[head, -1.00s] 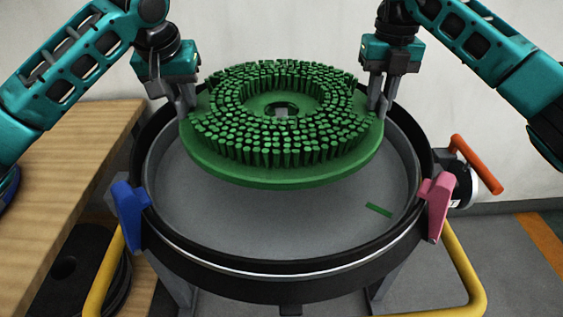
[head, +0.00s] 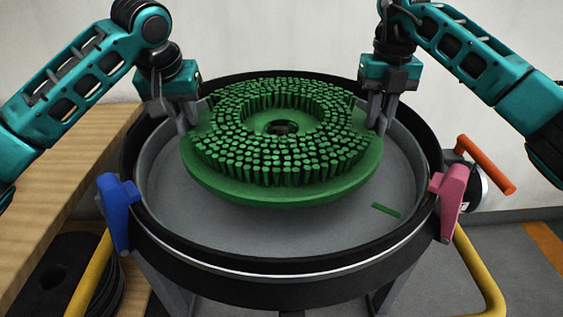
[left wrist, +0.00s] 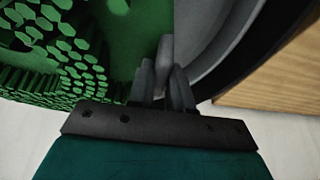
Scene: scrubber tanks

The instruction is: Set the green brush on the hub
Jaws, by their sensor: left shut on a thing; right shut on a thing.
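The green brush (head: 280,195) is a round disc with several rings of bristles facing up and a hole in its middle. It is held over the grey tank (head: 300,228), inside the black rim, and looks roughly level. My left gripper (head: 192,122) is shut on its left edge, and my right gripper (head: 378,118) is shut on its right edge. In the left wrist view the fingers (left wrist: 163,85) meet the brush's edge beside the bristles (left wrist: 60,60). The hub is mostly hidden under the brush; something dark shows through the centre hole (head: 281,127).
A blue clamp (head: 119,212) and a pink clamp (head: 449,205) sit on the black rim (head: 290,282). A green strip (head: 386,210) lies on the tank floor at right. An orange handle (head: 485,166) sticks out at right. A wooden table (head: 60,190) stands at left.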

